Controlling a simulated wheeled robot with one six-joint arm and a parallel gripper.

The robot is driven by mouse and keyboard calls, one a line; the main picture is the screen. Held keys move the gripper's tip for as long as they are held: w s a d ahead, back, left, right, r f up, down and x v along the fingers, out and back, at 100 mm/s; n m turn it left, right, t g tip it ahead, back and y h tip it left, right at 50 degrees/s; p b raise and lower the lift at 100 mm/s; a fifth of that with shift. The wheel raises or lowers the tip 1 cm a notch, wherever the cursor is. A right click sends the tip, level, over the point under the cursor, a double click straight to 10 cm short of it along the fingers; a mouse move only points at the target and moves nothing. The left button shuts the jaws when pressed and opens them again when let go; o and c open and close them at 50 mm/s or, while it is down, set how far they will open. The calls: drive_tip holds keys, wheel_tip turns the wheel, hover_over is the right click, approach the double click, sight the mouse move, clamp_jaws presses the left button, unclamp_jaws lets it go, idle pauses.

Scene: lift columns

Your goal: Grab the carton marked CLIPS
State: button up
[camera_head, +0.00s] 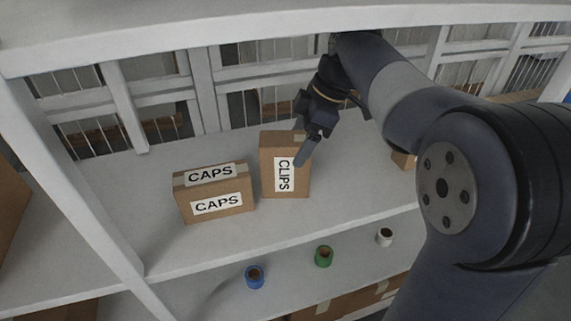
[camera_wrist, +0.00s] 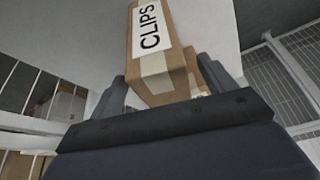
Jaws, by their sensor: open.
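The carton marked CLIPS (camera_head: 270,170) is brown and stands upright on the white shelf, with its label reading sideways. In the wrist view the CLIPS carton (camera_wrist: 178,82) lies ahead, between the lines of my two fingers. My gripper (camera_head: 304,152) is open at the upper right of the carton, and one dark finger overlaps its top right part in the head view. In the wrist view my gripper (camera_wrist: 162,72) has a finger on each side of the carton's near end. I cannot tell whether either finger touches it.
A wider carton marked CAPS (camera_head: 240,200) stands just left, with a narrow gap. A brown box (camera_head: 403,160) at right is partly hidden by my arm. Blue (camera_head: 254,283), green (camera_head: 324,261) and white (camera_head: 384,240) round items sit lower down. A white post (camera_head: 95,228) rises at left.

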sight(285, 149)
drive_tip(key=shift+a, duration=1)
drive_tip(key=shift+x, duration=1.2)
drive_tip(key=shift+a+f, duration=0.2)
drive_tip(key=shift+f, duration=0.1)
drive_tip(key=c, duration=1.2)
drive_tip(key=shift+c, duration=0.5)
drive_tip(key=shift+r, duration=0.1)
